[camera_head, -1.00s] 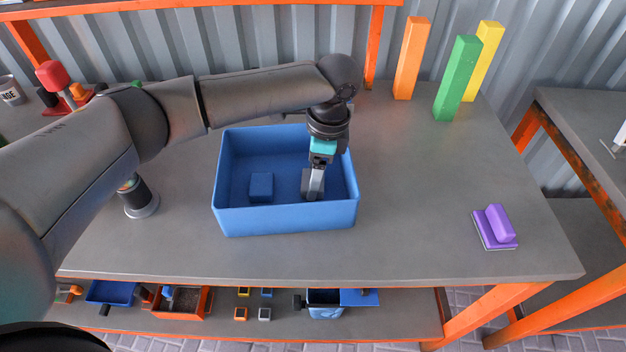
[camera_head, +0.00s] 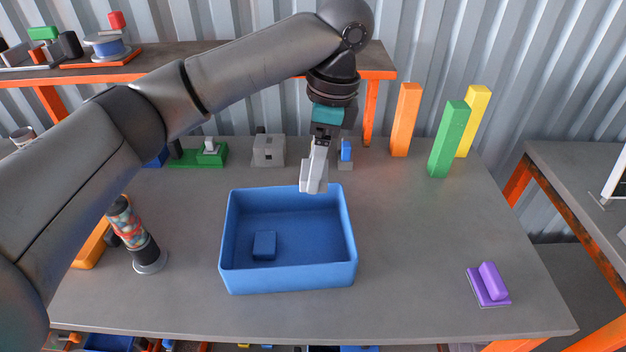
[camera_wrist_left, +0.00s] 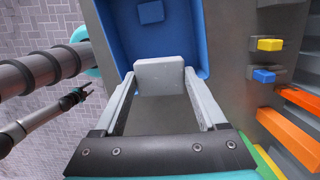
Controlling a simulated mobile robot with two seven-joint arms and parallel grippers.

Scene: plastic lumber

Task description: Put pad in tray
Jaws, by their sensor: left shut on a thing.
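The blue tray (camera_head: 288,279) stands on the table in the head view, with a small blue block (camera_head: 264,245) inside it. My left gripper (camera_head: 314,180) is raised, with its tips over the tray's far rim. It is shut on a light grey block, which shows between the fingers in the left wrist view (camera_wrist_left: 160,76). That view also shows the tray (camera_wrist_left: 118,45), with the blue block (camera_wrist_left: 150,12), beyond the grey block. A purple pad-like piece (camera_head: 490,283) with a raised grip lies at the table's right front. My right gripper is not in view.
Orange (camera_head: 405,120), green (camera_head: 449,140) and yellow (camera_head: 474,120) posts stand at the back right. A grey box (camera_head: 268,150) and a green-based device (camera_head: 205,153) sit behind the tray. A clear tube (camera_head: 135,235) stands left of the tray.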

